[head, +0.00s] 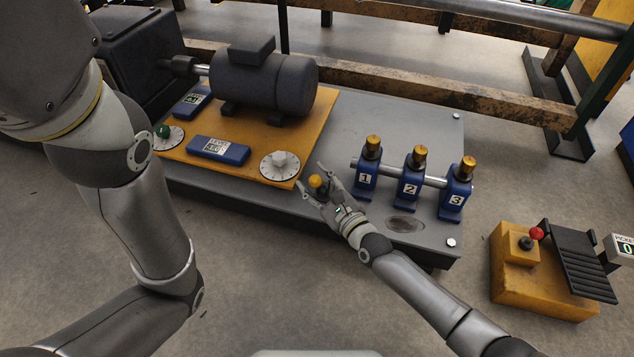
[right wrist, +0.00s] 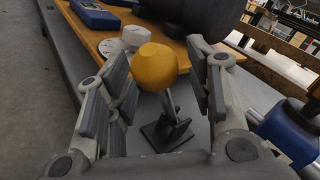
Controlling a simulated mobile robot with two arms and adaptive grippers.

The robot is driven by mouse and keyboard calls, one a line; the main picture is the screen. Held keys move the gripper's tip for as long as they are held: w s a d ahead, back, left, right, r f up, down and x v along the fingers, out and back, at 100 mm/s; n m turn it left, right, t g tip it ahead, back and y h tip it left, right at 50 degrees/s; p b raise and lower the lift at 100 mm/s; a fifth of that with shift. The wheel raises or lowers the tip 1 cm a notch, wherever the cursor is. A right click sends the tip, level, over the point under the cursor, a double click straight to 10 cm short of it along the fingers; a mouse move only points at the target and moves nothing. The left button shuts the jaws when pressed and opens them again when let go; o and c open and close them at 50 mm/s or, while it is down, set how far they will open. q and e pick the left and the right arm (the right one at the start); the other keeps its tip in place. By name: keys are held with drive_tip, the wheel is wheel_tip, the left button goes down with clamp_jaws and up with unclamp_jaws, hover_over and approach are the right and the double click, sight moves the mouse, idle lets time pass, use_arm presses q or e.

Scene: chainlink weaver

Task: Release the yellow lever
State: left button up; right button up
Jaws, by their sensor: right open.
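The yellow lever (head: 316,182) stands near the front edge of the grey machine base, left of the numbered blue blocks. In the right wrist view its round yellow knob (right wrist: 155,67) sits on a thin grey stem above a dark bracket (right wrist: 167,134). My right gripper (head: 314,182) is open, with one finger on each side of the knob. In the right wrist view a gap shows between the knob and the fingers on both sides. My left arm comes in at the left of the head view, but its gripper is out of view.
Three blue blocks numbered 1 (head: 365,178), 2 (head: 411,188) and 3 (head: 455,197) stand right of my gripper. A white dial (head: 280,165) lies just left of it. A dark motor (head: 263,80) sits behind on the orange plate. A yellow pedestal (head: 543,284) with a red-knobbed lever stands at right.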

clamp_jaws()
drive_tip(key=shift+r, duration=0.1)
